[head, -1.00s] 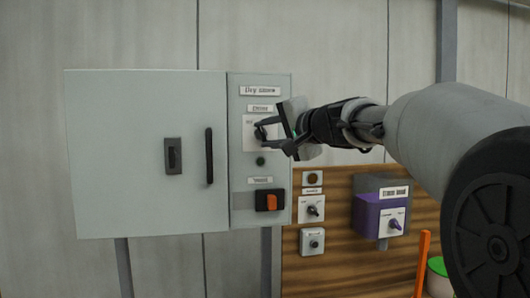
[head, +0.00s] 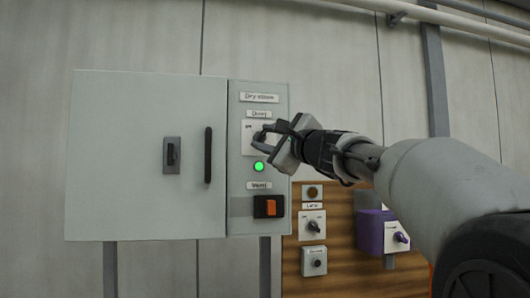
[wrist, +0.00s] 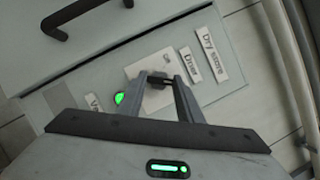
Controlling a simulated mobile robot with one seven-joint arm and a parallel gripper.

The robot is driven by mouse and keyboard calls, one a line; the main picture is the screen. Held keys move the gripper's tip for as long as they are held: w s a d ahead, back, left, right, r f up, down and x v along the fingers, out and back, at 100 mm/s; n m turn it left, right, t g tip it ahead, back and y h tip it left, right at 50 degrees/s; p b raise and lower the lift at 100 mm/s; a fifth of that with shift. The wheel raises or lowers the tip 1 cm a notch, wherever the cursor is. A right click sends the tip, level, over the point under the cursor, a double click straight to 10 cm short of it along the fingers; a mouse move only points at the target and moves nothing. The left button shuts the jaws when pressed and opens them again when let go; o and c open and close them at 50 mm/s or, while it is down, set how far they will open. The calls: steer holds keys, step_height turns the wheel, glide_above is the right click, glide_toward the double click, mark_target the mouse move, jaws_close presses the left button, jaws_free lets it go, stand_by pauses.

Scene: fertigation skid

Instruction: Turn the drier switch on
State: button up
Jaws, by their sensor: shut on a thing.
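The drier switch (wrist: 157,79) is a dark rotary knob on a white plate (head: 248,139), under a small label reading "Drier" in the wrist view (wrist: 191,65). My gripper (head: 262,138) is at the plate in the head view and hides most of the knob. In the wrist view my gripper's two fingers (wrist: 166,84) are closed around the knob. A round lamp (head: 258,166) just below the plate glows green, and it also shows in the wrist view (wrist: 119,99). The plate's markings are too small or hidden to read fully.
The panel is headed by a "Dry store" label (head: 259,97). A grey cabinet door with a black handle (head: 208,155) is at left. Other switches (head: 312,224) and a purple box (head: 371,232) are on a wooden board at lower right.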

steer(key=shift+f+m+t+h+b, duration=0.15)
steer(key=shift+m+t+h+b, duration=0.15)
steer(key=shift+m+t+b, duration=0.65)
steer(key=shift+m+g, duration=0.25)
steer(key=shift+m, duration=0.3)
steer(key=o, duration=1.1)
steer(key=v, duration=1.7)
steer(key=shift+s+b, duration=0.25)
steer(key=shift+b, duration=0.15)
